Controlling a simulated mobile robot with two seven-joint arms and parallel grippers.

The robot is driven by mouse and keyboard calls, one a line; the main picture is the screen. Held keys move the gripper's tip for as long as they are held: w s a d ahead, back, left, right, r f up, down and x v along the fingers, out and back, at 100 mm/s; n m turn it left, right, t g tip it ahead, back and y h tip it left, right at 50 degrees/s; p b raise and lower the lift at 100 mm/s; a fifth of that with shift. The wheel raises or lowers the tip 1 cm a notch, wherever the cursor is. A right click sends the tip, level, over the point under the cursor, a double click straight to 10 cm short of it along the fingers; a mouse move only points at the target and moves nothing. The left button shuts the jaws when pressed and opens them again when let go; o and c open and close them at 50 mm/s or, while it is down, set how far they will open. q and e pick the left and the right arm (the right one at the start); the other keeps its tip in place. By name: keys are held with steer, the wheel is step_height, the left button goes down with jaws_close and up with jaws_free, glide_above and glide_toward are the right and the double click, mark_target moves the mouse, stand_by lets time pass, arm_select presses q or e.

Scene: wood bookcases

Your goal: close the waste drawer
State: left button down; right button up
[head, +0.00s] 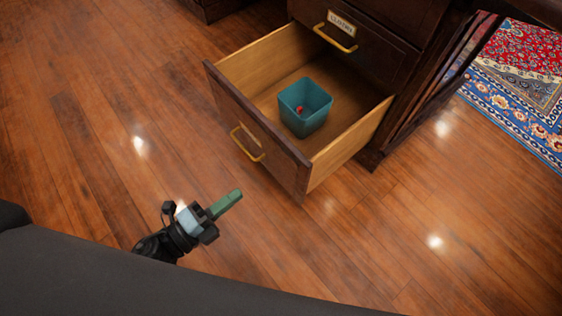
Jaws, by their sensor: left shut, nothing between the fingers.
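The waste drawer (262,143) is the lowest drawer of a dark wood cabinet and stands pulled well out. Its dark front has a brass handle (246,145), and its inside is light wood. A teal bin (304,108) stands in it with a small red thing inside. My left gripper (234,195) is shut and empty, above the floor in front of the drawer front and apart from it. Its green fingers point up and to the right, toward the drawer. My right gripper is not in view.
Above the open drawer is a shut drawer with a label (341,22) and a brass handle (335,39). A patterned red and blue rug (519,80) lies at the right. The wood floor (110,130) is clear left of and in front of the drawer.

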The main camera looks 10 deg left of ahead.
mark_target(291, 154)
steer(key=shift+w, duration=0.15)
